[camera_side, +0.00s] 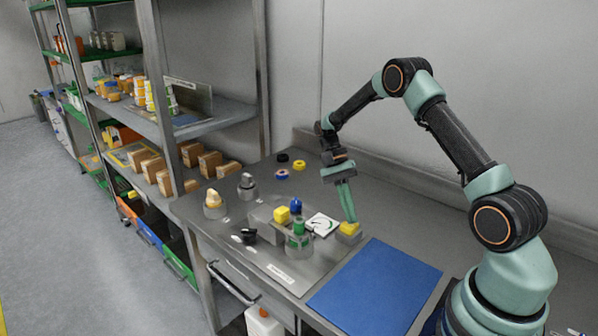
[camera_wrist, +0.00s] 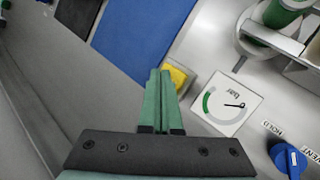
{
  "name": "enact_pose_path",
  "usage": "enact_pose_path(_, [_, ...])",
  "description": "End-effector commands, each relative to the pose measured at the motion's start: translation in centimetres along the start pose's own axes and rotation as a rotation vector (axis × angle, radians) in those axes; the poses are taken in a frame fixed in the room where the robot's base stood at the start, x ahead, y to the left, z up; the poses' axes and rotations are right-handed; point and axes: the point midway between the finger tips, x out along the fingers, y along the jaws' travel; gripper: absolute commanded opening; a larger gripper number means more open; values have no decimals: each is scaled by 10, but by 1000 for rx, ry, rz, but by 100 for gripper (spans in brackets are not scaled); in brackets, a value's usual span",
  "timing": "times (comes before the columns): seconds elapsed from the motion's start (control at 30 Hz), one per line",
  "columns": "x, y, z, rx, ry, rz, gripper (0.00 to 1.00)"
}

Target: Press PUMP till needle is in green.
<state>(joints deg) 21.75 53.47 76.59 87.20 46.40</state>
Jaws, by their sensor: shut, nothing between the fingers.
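A yellow square button (camera_side: 349,228) on a grey block sits at the back corner of the blue mat. No PUMP label is readable on it. It also shows in the wrist view (camera_wrist: 178,76), partly behind my fingers. My gripper (camera_side: 350,218) points down with its green fingers shut and empty, tips at or just above the button; I cannot tell whether they touch. The white gauge (camera_wrist: 227,103) marked "bar" lies beside the button. Its thin dark needle (camera_wrist: 235,105) appears outside the green arc (camera_wrist: 208,103). In the side view the gauge (camera_side: 322,225) is too small to read.
A blue knob (camera_wrist: 287,158) stands by HOLD and VENT labels. A green-topped cylinder (camera_side: 298,237), a yellow-topped part (camera_side: 282,214) and a black knob (camera_side: 246,236) stand left of the gauge. The blue mat (camera_side: 375,290) is clear.

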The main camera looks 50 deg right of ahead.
Motion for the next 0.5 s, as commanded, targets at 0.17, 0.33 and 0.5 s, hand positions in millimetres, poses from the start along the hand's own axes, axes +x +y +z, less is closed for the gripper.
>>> enact_pose_path(0.17, [2, -1, -1, 0, 0, 0, 0])
enact_pose_path(0.33, [3, -2, -2, 0, 0, 0, 0])
enact_pose_path(0.5, [5, -3, -3, 0, 1, -1, 0])
